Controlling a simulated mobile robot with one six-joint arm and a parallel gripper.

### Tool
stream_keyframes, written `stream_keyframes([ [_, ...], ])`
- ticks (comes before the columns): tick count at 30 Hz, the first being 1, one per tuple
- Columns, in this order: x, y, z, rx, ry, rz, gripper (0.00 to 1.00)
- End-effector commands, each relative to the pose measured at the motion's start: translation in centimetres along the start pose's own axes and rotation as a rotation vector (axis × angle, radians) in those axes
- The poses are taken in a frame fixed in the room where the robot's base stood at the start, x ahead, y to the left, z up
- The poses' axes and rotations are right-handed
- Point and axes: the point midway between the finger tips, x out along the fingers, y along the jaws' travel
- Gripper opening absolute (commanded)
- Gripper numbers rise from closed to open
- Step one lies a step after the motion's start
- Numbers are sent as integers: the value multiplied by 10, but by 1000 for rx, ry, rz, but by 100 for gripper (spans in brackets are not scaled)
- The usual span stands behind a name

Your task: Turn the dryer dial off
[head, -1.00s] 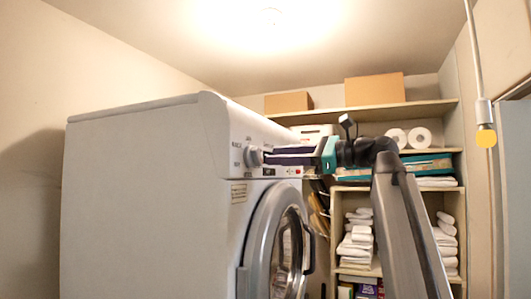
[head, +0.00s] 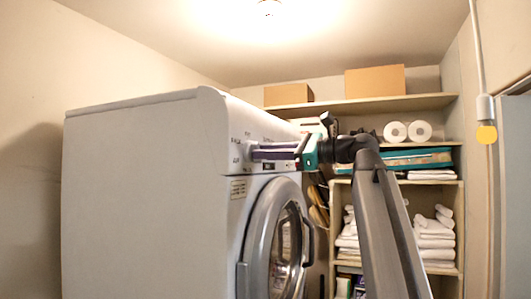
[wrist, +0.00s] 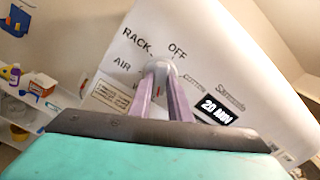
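The white dryer (head: 145,190) fills the left of the head view. Its round dial (wrist: 160,67) is pale grey and sits on the front panel, with printed labels RACK, OFF and AIR around it in the wrist view. My gripper (head: 254,154) reaches the dial from the right. In the wrist view its two purple fingers (wrist: 162,80) lie on either side of the dial, close against it, and look shut on it. The fingers hide part of the dial, and I cannot tell which label it points to. A black display (wrist: 218,109) reads 20 MIN.
The round dryer door (head: 275,235) is below the panel. Shelves (head: 400,104) at the back hold cardboard boxes (head: 375,81), paper rolls (head: 419,131) and white towels (head: 433,240).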

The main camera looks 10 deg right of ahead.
Motion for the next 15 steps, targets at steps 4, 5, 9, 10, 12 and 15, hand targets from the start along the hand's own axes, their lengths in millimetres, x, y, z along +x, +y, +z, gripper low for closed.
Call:
stream_keyframes([
  [4,0,0,0,0,0,1,0],
  [5,0,0,0,-1,0,1,0],
  [9,1,1,0,-11,0,2,0],
  [10,1,1,0,-16,0,2,0],
  [12,1,1,-1,-29,0,2,0],
  [15,1,2,-1,-61,-1,2,0],
])
